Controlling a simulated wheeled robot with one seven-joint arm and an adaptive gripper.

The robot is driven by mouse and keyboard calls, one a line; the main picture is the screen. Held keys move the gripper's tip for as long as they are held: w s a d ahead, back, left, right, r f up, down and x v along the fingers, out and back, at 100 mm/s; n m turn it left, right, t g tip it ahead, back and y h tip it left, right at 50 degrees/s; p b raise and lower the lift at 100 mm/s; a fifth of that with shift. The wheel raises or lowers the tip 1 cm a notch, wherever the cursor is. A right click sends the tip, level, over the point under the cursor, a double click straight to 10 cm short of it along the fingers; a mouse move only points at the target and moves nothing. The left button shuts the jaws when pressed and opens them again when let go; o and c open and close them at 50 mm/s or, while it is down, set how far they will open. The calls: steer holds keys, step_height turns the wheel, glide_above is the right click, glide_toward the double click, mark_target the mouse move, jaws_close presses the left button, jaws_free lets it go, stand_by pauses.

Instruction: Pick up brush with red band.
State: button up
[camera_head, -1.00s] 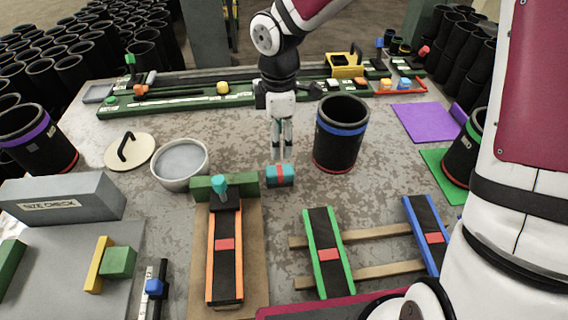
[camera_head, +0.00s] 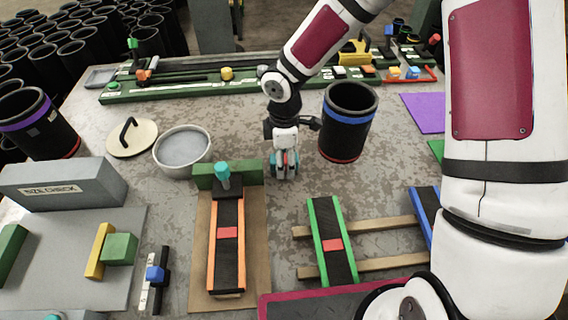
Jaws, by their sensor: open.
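A black sleeve with a blue band (camera_head: 347,122) stands close on the right of my gripper. A round grey bowl (camera_head: 183,150) is to the left. A green stop block (camera_head: 205,177) with an orange-edged ramp (camera_head: 228,240) is near in front.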

steer(key=shift+f, duration=0.15)
steer(key=c, duration=1.3)
step_height(320, 180, up, 10)
steer(key=shift+p, duration=0.5)
steer(key=o, duration=0.4)
steer(key=shift+c, duration=1)
